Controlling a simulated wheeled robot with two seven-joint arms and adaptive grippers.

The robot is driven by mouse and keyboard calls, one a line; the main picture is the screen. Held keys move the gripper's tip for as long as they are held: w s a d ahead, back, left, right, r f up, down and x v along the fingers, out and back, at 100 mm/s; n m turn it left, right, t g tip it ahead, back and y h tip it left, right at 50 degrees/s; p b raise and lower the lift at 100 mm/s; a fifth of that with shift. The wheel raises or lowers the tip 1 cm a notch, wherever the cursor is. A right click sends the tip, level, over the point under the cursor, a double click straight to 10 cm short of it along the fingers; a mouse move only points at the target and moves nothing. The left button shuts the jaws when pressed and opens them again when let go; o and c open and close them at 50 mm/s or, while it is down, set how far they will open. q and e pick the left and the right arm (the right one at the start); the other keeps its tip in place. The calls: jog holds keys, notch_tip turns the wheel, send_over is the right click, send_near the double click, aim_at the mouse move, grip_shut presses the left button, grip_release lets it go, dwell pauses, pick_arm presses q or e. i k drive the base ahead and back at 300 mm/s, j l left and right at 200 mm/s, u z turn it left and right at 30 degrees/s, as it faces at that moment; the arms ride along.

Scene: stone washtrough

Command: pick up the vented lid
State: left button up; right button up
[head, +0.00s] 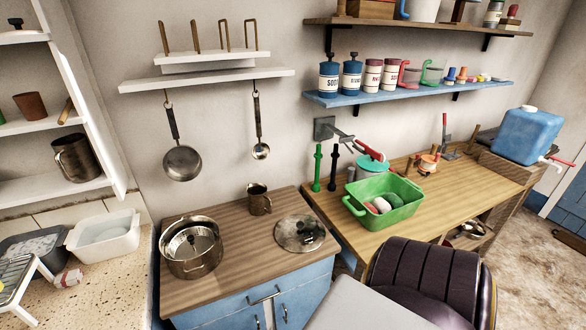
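A round, shiny metal-looking lid (286,236) with a dark knob lies flat on the brown wooden top of the blue cabinet, toward its right side; I take it for the vented lid. Any vent holes are too small to make out. Nothing covers it. Neither of my grippers shows in the head view.
A metal pot (191,265) stands left of the lid and a metal mug (259,203) behind it. A green basin (385,205) sits on the bench to the right. A dark padded chair (425,275) stands at the front right. Bare wood separates pot and lid.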

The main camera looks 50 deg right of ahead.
aim_at(291, 233)
jog(key=z, duration=1.8)
